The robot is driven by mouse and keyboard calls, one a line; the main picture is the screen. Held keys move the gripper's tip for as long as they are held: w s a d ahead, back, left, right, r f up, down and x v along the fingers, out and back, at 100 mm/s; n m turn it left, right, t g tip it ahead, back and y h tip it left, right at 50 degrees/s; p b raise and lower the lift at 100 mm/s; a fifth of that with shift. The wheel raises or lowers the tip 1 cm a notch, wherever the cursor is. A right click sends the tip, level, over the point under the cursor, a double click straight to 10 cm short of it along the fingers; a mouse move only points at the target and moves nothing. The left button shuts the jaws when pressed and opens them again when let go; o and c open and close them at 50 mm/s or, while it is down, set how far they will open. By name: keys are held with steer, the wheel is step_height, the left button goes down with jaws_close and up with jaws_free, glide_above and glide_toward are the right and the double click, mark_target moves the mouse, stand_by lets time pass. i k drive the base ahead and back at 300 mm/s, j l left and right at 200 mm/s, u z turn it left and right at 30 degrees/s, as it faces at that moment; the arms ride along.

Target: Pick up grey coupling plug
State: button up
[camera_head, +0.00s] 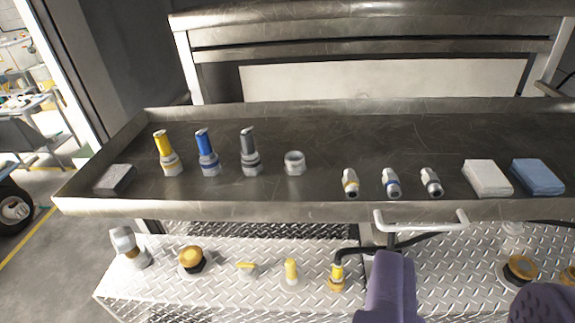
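A grey-handled coupling piece (250,150) with a metal hex base stands upright on the metal tray (330,140), right of the blue one. A small metal fitting with a dark grey band (431,181) stands near the tray's front edge, right of centre. I cannot tell for certain which of these two is the grey coupling plug. My gripper (462,272) shows as two purple fingers at the bottom right, spread wide apart.
A yellow-handled piece (167,153), blue-handled piece (206,152), metal ring (294,163), yellow-banded fitting (350,182), blue-banded fitting (391,182), white block (487,177), blue block (537,176) and grey block (115,180) share the tray. A white handle (421,221) juts from its front.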

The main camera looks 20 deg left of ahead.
mark_target(249, 153)
steer(key=i+j, duration=0.2)
steer(key=i, duration=0.3)
steer(key=i+j, duration=0.2)
steer(key=i, duration=0.3)
steer(key=i+j, duration=0.2)
steer(key=i, duration=0.35)
